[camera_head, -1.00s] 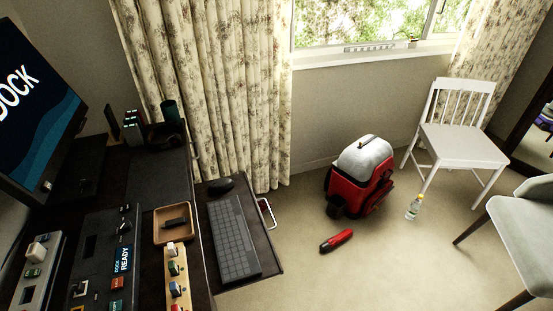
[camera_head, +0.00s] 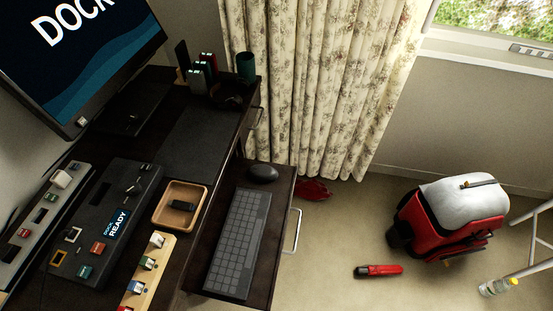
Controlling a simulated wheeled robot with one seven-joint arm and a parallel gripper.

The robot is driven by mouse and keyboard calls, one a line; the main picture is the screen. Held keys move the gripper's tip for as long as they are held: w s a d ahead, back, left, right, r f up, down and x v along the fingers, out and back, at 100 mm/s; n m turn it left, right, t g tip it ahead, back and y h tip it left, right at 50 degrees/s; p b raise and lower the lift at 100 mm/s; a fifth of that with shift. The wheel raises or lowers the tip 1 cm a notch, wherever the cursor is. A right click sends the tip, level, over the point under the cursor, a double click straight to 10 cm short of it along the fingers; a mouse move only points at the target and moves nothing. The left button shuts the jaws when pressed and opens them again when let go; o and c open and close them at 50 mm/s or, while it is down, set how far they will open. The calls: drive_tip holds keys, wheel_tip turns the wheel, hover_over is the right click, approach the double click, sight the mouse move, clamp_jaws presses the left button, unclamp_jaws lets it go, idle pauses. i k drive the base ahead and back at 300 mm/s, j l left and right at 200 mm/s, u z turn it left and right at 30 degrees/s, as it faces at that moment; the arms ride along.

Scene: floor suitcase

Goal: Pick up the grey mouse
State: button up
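A dark grey, nearly black mouse (camera_head: 263,173) sits on the pulled-out keyboard tray (camera_head: 284,184) of the desk. It lies at the tray's far end, just beyond the grey keyboard (camera_head: 240,244), with a small gap between them. Nothing covers it. My gripper does not show in this view.
The dark desk holds a monitor (camera_head: 84,50), a black control panel (camera_head: 105,220) and a wooden tray (camera_head: 180,206). A metal handle (camera_head: 293,230) sticks out from the keyboard tray's right side. A red suitcase (camera_head: 452,219), a red tool (camera_head: 378,271) and a bottle (camera_head: 497,287) stand or lie on the floor.

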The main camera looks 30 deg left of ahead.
sight(258, 173)
drive_tip(key=i+l+u, duration=0.1)
drive_tip(key=i+u, duration=0.35)
drive_tip(key=i+l+u, duration=0.25)
drive_tip(key=u, duration=0.2)
drive_tip(key=i+l+u, duration=0.7)
drive_tip(key=l+u, duration=0.25)
drive_tip(key=j, duration=0.1)
